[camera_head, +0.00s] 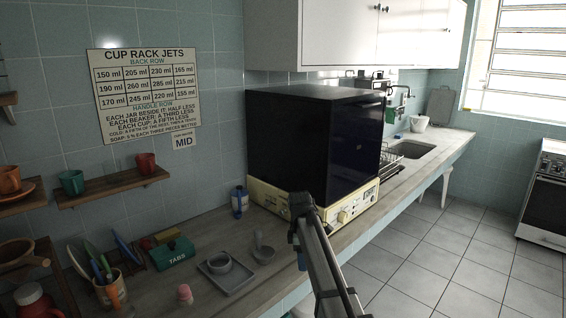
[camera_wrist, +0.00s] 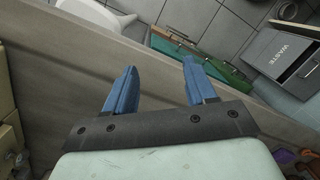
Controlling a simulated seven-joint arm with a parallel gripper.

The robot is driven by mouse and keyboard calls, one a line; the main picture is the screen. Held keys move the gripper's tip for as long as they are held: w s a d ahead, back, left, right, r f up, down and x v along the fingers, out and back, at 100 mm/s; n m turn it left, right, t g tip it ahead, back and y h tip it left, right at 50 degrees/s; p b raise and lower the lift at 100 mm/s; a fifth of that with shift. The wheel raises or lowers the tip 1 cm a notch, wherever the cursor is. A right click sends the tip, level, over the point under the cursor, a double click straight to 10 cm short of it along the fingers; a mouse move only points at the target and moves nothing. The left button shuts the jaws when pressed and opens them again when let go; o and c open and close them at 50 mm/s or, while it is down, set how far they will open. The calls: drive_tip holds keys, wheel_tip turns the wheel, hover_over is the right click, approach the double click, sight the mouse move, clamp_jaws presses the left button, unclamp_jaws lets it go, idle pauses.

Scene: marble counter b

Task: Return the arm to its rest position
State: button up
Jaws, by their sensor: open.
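My gripper (camera_wrist: 160,66) shows in the wrist view with its two blue fingers apart and nothing between them.
On the counter (camera_head: 215,300) stand a grey tray (camera_head: 232,284), a small pink-topped item (camera_head: 185,292), a green TABS box (camera_head: 174,254), a blue bottle (camera_head: 239,202) and a utensil cup (camera_head: 110,290). A WASTE bin (camera_wrist: 284,58) stands on the floor.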

drive_tip(key=s+d+f+m+g, duration=0.1)
drive_tip(key=s+d+f+m, duration=0.2)
drive_tip(key=s+f, duration=0.6)
drive_tip(key=s+d+f+m+g, duration=0.15)
drive_tip(key=s+f, duration=0.35)
drive_tip(key=f, duration=0.7)
drive_tip(key=s+d+f+m+g, duration=0.1)
drive_tip(key=s+d+f+m, duration=0.2)
drive_tip(key=s+f, duration=0.65)
drive_tip(key=s+d+f+m, duration=0.1)
drive_tip(key=s+f+m, duration=0.2)
drive_tip(key=s, duration=0.7)
drive_tip(key=s+d+f+m+g, duration=0.1)
drive_tip(key=s+f+m, duration=0.1)
drive_tip(key=s+f, duration=0.6)
drive_tip(key=s+d+f+m+g+y, duration=0.1)
drive_tip(key=s+f+m, duration=0.2)
drive_tip(key=s, duration=0.9)
wheel_tip(320, 180, down, 2)
drive_tip(key=shift+f+m, duration=0.15)
drive_tip(key=shift+m, duration=0.2)
